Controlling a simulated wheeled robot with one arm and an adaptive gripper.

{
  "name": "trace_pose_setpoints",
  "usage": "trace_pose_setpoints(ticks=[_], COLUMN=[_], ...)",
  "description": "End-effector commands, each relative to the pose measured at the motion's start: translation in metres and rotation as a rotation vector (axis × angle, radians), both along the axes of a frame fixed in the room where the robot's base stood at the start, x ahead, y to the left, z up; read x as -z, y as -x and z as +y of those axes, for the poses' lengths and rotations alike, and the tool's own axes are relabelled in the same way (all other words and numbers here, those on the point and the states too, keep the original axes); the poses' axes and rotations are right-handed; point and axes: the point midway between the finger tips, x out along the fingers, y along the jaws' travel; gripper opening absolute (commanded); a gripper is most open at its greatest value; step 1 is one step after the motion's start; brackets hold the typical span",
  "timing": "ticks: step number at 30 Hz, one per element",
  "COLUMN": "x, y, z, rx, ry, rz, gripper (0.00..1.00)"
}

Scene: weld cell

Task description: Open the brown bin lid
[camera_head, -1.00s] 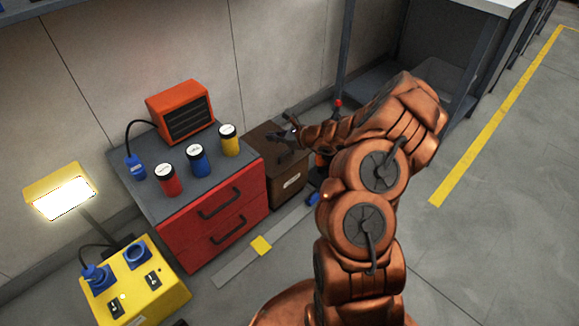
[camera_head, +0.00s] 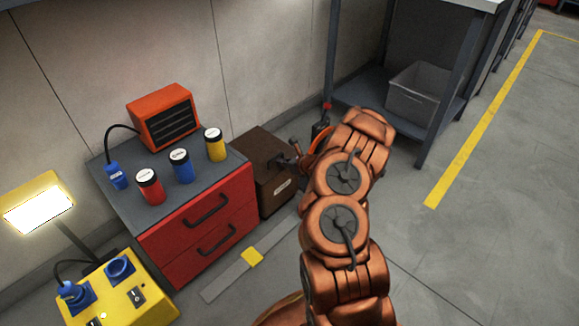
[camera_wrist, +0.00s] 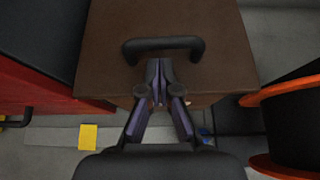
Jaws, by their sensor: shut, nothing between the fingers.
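The brown bin (camera_head: 275,189) stands on the floor to the right of the red drawer cabinet, with its brown lid (camera_head: 259,145) lying closed on top. In the wrist view the lid (camera_wrist: 225,50) fills the upper middle, with a dark bar handle (camera_wrist: 163,44) across it. My gripper (camera_wrist: 158,100) is shut and empty, just below the handle in that view; I cannot tell whether it touches it. In the head view my gripper (camera_head: 293,163) is at the bin's right side, partly hidden by my own arm.
The red cabinet (camera_head: 187,235) stands close on the bin's left, carrying red, blue and yellow jars and an orange heater (camera_head: 164,117). An orange-rimmed dark reel (camera_wrist: 295,120) is close on the right. A grey shelf unit (camera_head: 440,130) holds a grey crate. Floor at right is clear.

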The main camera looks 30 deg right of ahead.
Motion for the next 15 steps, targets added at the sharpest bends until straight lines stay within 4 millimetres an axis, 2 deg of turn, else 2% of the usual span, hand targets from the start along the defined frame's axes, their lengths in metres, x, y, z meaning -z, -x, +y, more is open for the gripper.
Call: trace_pose_setpoints(ticks=[6,15], x=[0.011,0.012], y=[-0.016,-0.019], z=[0.003,0.004], rx=[-0.001,0.001], ry=[0.001,-0.001], rz=[0.001,-0.001], gripper=[0.00,0.00])
